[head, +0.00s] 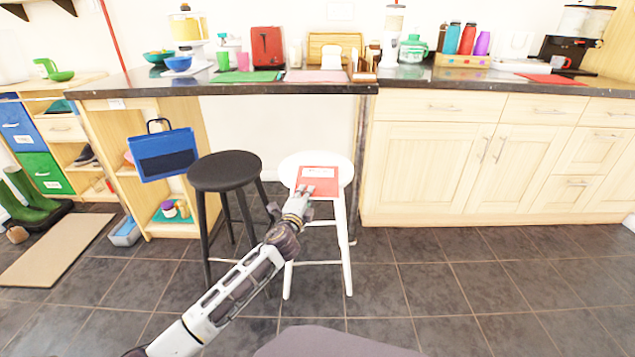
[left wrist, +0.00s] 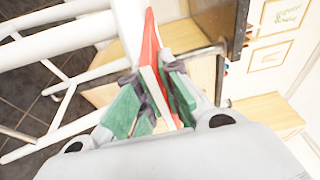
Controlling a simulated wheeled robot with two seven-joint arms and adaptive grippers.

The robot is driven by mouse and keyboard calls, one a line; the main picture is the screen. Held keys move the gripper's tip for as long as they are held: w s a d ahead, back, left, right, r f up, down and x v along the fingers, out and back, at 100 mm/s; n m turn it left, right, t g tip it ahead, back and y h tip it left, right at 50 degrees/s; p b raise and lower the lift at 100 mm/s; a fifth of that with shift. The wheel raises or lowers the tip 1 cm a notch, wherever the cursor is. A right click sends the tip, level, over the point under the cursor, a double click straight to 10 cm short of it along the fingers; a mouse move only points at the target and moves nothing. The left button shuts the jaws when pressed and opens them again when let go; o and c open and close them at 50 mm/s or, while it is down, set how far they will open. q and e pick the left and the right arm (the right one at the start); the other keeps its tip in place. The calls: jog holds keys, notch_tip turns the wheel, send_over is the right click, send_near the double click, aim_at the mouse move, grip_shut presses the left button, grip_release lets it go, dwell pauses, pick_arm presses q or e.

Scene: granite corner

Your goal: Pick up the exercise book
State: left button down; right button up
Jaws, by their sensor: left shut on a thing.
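The exercise book (head: 318,181) is red with a white label and lies on the white stool (head: 343,163) in the head view. My left gripper (head: 305,191) reaches its near edge and is shut on it. In the left wrist view the red book (left wrist: 150,45) runs between the green-padded fingers of the left gripper (left wrist: 155,92), with its pale page edge showing. The book is at or very near the seat; I cannot tell whether it still touches. My right gripper is in neither view.
A black stool (head: 225,172) stands just left of the white one. The dark counter (head: 480,75) behind holds jars, bottles and a red toaster (head: 267,47). A blue bag (head: 165,153) hangs at the left. The tiled floor at right (head: 450,290) is clear.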

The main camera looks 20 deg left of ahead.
pick_arm(q)
jog(key=shift+r, duration=0.2)
jog(key=shift+r+p, duration=2.35)
jog(key=shift+r, duration=1.55)
jog(key=shift+r+p, duration=0.3)
jog(key=shift+r, duration=0.6)
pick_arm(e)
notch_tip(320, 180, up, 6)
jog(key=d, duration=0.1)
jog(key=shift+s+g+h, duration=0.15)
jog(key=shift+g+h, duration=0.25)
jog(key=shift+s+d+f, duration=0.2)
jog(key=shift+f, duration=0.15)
